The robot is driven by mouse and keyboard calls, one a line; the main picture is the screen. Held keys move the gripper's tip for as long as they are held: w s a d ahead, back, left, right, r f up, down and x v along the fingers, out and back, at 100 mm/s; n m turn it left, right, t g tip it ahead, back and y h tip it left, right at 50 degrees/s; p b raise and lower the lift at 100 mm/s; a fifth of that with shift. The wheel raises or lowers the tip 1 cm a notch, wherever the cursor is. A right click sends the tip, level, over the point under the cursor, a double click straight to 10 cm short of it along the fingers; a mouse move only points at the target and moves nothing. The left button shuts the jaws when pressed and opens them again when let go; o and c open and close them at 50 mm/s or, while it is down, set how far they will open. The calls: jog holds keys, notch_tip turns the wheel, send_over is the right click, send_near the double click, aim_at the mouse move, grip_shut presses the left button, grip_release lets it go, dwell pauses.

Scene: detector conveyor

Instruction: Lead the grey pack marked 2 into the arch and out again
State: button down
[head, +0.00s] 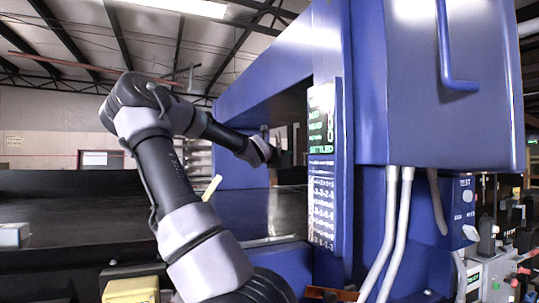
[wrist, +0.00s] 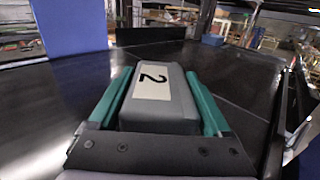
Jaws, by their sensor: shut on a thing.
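The grey pack (wrist: 158,112) with a white label marked 2 lies between the teal fingers of my gripper (wrist: 160,76) in the wrist view. The fingers are shut on its two sides. The pack is over the black belt; I cannot tell whether it touches it. The big blue arch (head: 262,82) spans the belt in the head view. My arm reaches into its opening, and its end passes behind the near post and display. The pack and my fingers are hidden there.
The black belt (head: 100,215) runs across the head view. A display (head: 321,125) on the post shows green text ending in "SETTLED". A pale box (head: 12,235) stands at the left edge and a yellow object (head: 130,290) at the bottom. Belt beyond the pack is clear.

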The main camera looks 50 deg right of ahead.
jog(key=s+d, duration=0.5)
jog(key=d, duration=0.8)
jog(key=w+a, duration=0.5)
jog(key=a, duration=0.7)
jog(key=w+a, duration=0.5)
jog(key=a, duration=0.8)
jog(key=w+a, duration=0.5)
jog(key=a, duration=0.7)
jog(key=shift+a, duration=0.3)
